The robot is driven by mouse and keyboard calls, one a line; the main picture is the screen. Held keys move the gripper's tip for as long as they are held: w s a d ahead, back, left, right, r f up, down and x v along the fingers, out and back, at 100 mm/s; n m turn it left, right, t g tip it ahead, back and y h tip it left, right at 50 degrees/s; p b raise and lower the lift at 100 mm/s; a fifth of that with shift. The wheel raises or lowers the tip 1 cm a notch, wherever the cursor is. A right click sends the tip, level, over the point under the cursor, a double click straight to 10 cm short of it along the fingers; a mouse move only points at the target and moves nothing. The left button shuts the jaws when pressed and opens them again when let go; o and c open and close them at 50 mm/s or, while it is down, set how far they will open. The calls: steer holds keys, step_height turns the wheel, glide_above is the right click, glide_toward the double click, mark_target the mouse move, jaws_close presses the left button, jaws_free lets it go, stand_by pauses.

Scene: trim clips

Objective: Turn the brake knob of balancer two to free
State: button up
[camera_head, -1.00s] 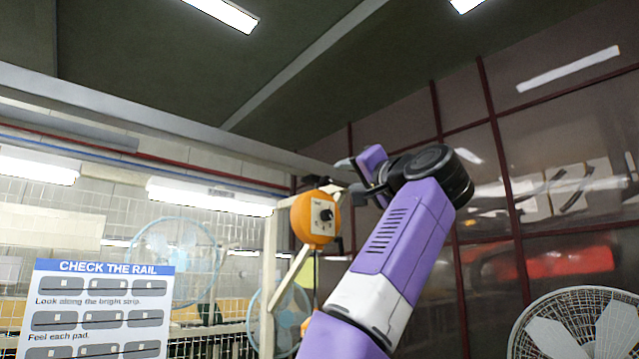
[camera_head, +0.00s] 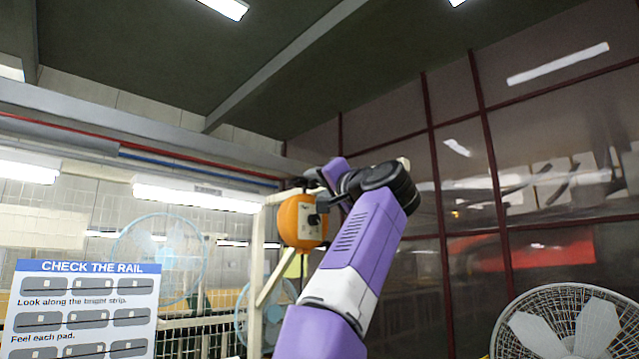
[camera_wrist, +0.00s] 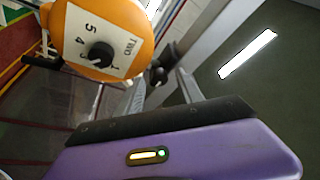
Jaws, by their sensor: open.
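The orange balancer (camera_head: 293,222) hangs by the pale post in the head view. In the wrist view the balancer (camera_wrist: 130,22) fills the upper left; its white plate (camera_wrist: 88,28) reads TWO, with numbers such as 5 and 4 around a black dial knob (camera_wrist: 101,54). A smaller black knob (camera_wrist: 157,74) stands out beside the balancer's body. My gripper (camera_wrist: 161,84) is open, with its two fingers apart and this smaller knob showing between their tips. Contact cannot be told. In the head view my gripper (camera_head: 318,196) overlaps the balancer's right edge.
A CHECK THE RAIL sign (camera_head: 85,268) stands at the lower left. A pale post (camera_head: 257,275) with a brace is left of the balancer. An overhead beam (camera_head: 150,130) runs behind. A large fan (camera_head: 560,325) stands at the lower right.

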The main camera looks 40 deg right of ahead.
steer(key=shift+c, duration=0.2)
jaws_close()
